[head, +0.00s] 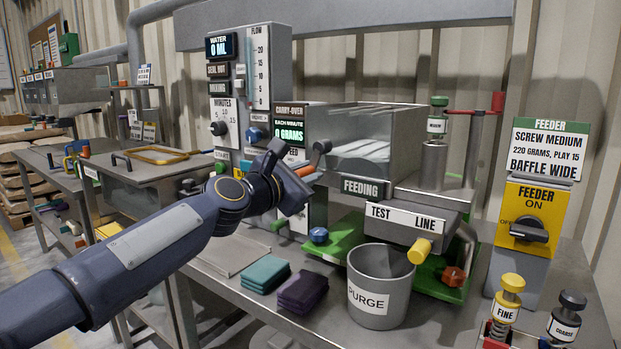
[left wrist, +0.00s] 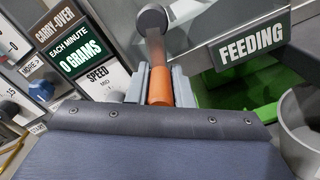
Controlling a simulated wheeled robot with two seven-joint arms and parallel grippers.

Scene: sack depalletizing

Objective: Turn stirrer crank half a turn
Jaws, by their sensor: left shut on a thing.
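A crank with an orange handle (head: 306,170) sits at the left end of the clear feeding box (head: 375,140). My left gripper (head: 295,178) is shut around that handle. In the left wrist view the orange handle (left wrist: 160,86) lies between the two grey fingers of my left gripper (left wrist: 160,92). The grey crank arm (left wrist: 155,48) runs up from the handle to a round pivot (left wrist: 152,19), so the handle hangs below the pivot. My wrist hides part of the crank in the head view. My right gripper is not in view.
A control column (head: 245,85) with dials stands behind my wrist. The grey purge bucket (head: 379,285) stands below the test line (head: 420,215). Teal cloths (head: 265,273) and purple cloths (head: 302,291) lie on the bench. A yellow feeder switch (head: 530,222) is at the right.

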